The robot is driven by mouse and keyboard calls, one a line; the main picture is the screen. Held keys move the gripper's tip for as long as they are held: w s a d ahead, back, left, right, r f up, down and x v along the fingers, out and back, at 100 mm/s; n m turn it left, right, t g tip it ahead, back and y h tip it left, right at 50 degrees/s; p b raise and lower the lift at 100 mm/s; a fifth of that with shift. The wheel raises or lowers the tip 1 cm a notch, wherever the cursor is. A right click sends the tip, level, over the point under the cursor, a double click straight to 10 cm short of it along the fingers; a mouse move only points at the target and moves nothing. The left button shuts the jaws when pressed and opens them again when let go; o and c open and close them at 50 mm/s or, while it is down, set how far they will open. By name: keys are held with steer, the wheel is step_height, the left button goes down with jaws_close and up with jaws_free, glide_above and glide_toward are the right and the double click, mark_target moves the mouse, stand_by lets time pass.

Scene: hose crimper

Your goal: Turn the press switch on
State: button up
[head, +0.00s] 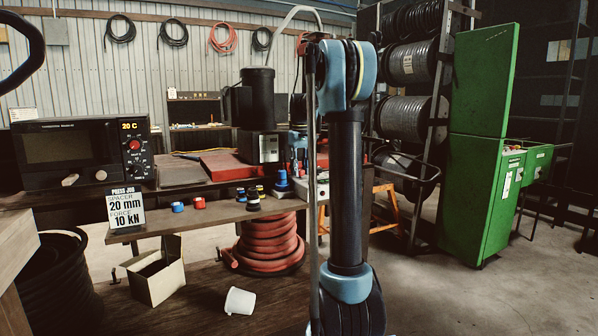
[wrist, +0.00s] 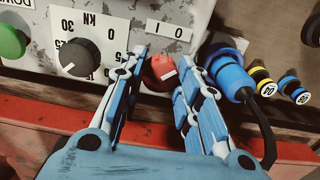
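The press switch (wrist: 159,71) is a red rotary knob on the worn grey control panel (wrist: 186,16) in the wrist view. The knob's exact setting is hard to read. My gripper (wrist: 164,76) is open, with one blue finger on each side of the red knob; I cannot tell whether either finger touches it. In the head view my blue and black arm stands in front of the panel and hides most of it, and my gripper is not clear there.
Left of the switch are a dark force dial (wrist: 78,57) and a green button (wrist: 10,41). A blue plug with a black cable (wrist: 232,78) sits close to the right finger. A red edge (wrist: 40,104) runs below the panel. The job card (head: 126,207) reads 20 mm, 10 kN.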

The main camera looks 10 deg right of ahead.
steer(key=shift+m, duration=0.3)
steer(key=m, duration=0.3)
steer(key=shift+m, duration=0.3)
steer(key=m, duration=0.4)
steer(key=shift+m, duration=0.3)
steer(key=m, duration=0.9)
stand_by(0.4)
steer(key=o, duration=1.1)
